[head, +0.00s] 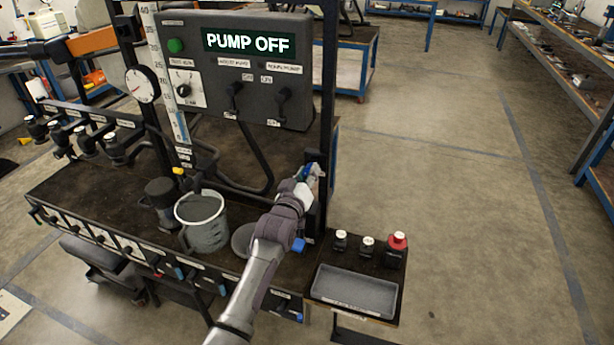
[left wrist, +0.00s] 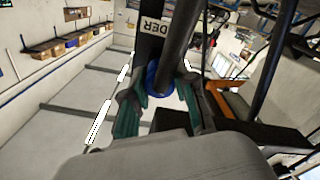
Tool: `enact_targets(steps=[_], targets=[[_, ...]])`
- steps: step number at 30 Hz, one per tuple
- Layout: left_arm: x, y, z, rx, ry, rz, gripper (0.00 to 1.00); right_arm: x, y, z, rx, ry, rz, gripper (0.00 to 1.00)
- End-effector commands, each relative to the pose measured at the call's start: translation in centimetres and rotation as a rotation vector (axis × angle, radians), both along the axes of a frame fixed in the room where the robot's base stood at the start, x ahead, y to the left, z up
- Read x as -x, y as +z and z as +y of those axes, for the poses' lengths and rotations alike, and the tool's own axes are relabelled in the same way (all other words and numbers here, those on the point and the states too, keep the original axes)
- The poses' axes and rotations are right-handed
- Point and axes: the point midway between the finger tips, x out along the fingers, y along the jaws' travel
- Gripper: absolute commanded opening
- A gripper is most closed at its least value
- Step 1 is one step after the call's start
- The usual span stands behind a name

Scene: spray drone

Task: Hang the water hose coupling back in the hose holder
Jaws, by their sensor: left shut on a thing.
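The water hose coupling shows in the left wrist view as a blue ring (left wrist: 157,80) on the end of a thick black hose (left wrist: 177,45). My left gripper (left wrist: 160,100) is shut on it, with teal finger pads on both sides. In the head view my left gripper (head: 311,172) is at the dark post at the bench's right end, and a little blue shows there. The hose holder (left wrist: 154,25), a dark upright part with a label ending in "DER", is close behind the hose. I cannot tell whether the coupling is seated in it. My right gripper is not in view.
The panel (head: 250,75) reads "PUMP OFF". A grey measuring jug (head: 205,232) stands on the bench left of my arm. A side shelf holds a grey tray (head: 354,290), a red-capped bottle (head: 395,251) and two small dark bottles. The floor to the right is clear.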

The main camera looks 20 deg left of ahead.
Motion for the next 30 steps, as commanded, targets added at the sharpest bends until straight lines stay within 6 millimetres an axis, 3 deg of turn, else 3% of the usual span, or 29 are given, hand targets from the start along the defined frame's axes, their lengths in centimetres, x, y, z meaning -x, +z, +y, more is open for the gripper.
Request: enact_targets(steps=[10, 11, 16, 26, 30], targets=[[-0.9, 0.0, 0.0, 0.001, 0.001, -0.001, 0.00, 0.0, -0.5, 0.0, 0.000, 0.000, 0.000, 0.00], [-0.9, 0.0, 0.0, 0.001, 0.001, -0.001, 0.31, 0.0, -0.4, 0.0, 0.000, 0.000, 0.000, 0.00], [-0.8, 0.0, 0.0, 0.001, 0.001, -0.001, 0.57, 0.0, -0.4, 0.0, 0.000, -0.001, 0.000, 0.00], [-0.6, -0.1, 0.0, 0.000, 0.000, 0.001, 0.57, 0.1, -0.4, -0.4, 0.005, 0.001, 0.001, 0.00], [0.8, -0.1, 0.0, 0.001, 0.000, 0.000, 0.57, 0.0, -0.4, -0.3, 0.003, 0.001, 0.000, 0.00]])
